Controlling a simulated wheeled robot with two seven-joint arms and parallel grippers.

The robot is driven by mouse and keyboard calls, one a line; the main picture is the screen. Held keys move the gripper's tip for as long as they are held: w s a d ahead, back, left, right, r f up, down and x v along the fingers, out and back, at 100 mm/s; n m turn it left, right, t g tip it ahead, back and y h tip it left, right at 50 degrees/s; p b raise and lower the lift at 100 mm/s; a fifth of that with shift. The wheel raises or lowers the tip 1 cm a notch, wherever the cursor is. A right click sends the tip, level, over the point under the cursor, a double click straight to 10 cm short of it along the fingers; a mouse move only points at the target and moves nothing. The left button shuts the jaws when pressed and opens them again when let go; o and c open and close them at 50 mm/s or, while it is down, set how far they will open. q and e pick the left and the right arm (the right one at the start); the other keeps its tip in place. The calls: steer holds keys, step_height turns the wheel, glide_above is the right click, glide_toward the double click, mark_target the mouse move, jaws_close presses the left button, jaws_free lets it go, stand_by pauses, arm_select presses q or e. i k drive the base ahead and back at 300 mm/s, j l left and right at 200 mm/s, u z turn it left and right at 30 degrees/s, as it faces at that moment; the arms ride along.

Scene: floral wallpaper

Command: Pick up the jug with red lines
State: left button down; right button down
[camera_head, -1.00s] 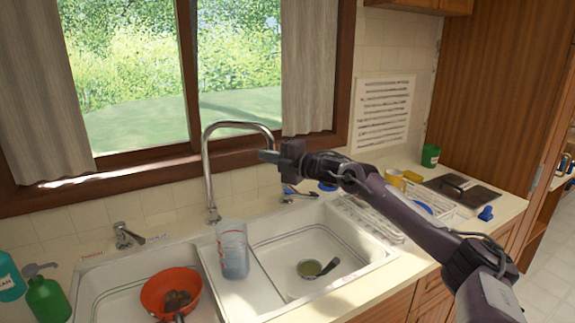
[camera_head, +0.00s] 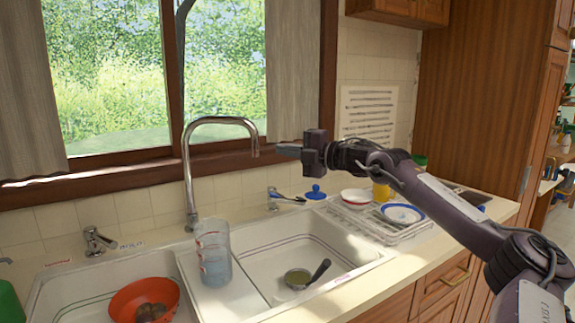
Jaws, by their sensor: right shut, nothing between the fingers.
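The jug with red lines (camera_head: 213,256) is clear and stands upright on the divider between the two sink basins, below the faucet spout. My right gripper (camera_head: 290,150) is shut and empty, raised in the air to the right of the faucet. It is above and to the right of the jug and apart from it. My right arm comes in from the lower right. My left gripper is not in view.
The tall faucet (camera_head: 190,170) arches behind and above the jug. A red bowl (camera_head: 143,298) is in the left basin, and a ladle (camera_head: 305,276) lies in the right basin. A dish rack (camera_head: 370,222) with dishes stands at right.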

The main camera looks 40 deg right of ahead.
mark_target(212, 235)
steer(key=k, duration=1)
